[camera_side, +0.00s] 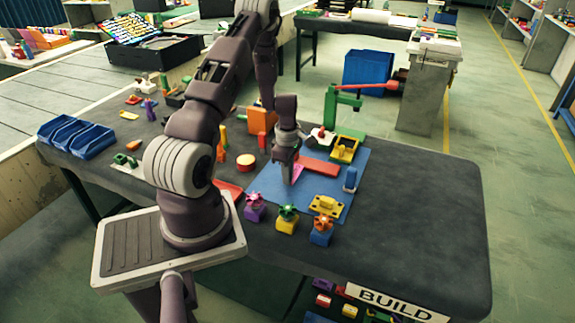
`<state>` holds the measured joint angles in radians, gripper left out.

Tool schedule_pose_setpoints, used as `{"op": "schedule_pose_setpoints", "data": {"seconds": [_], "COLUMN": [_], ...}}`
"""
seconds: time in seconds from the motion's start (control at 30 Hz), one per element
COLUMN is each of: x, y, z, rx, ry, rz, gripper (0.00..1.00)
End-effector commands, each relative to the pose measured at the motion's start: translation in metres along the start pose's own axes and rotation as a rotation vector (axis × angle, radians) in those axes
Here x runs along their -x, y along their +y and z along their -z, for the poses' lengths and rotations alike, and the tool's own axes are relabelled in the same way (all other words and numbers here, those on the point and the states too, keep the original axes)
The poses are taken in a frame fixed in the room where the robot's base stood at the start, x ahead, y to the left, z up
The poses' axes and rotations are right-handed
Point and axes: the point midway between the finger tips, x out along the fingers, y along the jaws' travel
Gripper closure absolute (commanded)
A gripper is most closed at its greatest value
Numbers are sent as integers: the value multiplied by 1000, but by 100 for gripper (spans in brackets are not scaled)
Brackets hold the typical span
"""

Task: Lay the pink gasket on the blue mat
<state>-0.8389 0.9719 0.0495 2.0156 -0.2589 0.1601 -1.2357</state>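The blue mat (268,186) lies flat on the dark table, right of my arm's base. My gripper (292,180) points down over the mat, with its fingertips low, close to the mat's surface. A small pink piece, which looks like the pink gasket (298,173), shows right at the fingers over the mat. The fingers partly hide it. I cannot tell whether they grip it or whether it touches the mat.
A red bar (320,167), a yellow block (327,205) and a blue upright piece (350,179) are on the mat. Several knobbed blocks (287,219) stand along its front edge. A green post with a red arm (331,105) rises behind. The table's right side (430,220) is clear.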

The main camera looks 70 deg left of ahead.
Motion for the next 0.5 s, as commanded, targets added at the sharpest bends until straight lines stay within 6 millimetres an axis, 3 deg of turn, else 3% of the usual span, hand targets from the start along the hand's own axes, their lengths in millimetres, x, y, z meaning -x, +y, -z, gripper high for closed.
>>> {"op": "schedule_pose_setpoints", "data": {"seconds": [0.2,0.5], "x": [-16,-17], "y": [0,0], "z": [0,0], "rx": [-1,-1], "ry": [0,0], "rz": [0,0], "gripper": [100,100]}}
